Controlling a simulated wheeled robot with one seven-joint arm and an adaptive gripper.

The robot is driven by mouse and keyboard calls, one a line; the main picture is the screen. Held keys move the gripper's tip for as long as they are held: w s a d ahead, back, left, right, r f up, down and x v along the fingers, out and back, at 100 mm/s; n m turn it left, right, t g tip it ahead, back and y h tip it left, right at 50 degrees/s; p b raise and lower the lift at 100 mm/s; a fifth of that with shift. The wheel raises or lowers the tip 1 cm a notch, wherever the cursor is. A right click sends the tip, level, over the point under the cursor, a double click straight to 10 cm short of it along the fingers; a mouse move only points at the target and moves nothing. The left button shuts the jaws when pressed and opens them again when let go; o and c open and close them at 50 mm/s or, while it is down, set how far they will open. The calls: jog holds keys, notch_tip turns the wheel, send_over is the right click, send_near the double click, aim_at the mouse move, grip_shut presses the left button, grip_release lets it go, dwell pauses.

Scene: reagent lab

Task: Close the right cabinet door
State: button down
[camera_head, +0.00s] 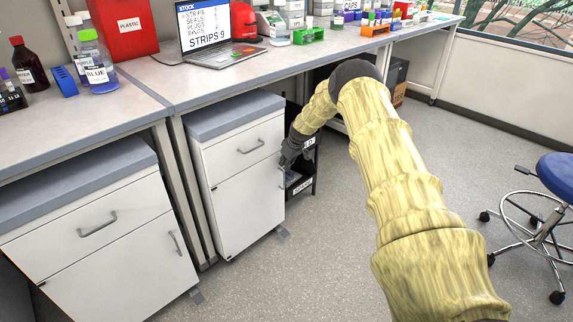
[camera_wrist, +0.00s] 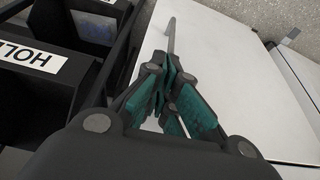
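The right cabinet (camera_head: 240,200) is a white unit with a grey top, a drawer above and a door (camera_head: 250,205) below. The door looks about flush with the drawer front; I cannot tell whether a small gap is left. My gripper (camera_head: 287,160) is at the door's right edge, by its upright handle, which it partly hides. In the wrist view, the grey handle (camera_wrist: 171,38) runs down to the fingertips of my gripper (camera_wrist: 171,75). The teal-padded fingers are close together over the white door (camera_wrist: 225,65). Whether they grip the handle is unclear.
A dark rack of labelled bins (camera_head: 303,183) stands just right of the cabinet, close to my gripper. A second white cabinet (camera_head: 110,230) stands at the left. The bench (camera_head: 225,72) runs above. A blue stool (camera_head: 556,170) is at the right; the floor between is clear.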

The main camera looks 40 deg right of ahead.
jog(key=s+d+r+p, duration=0.1)
jog(key=s+r, duration=0.6)
jog(key=r, duration=0.2)
jog(key=shift+d+p, duration=0.3)
jog(key=shift+d, duration=0.05)
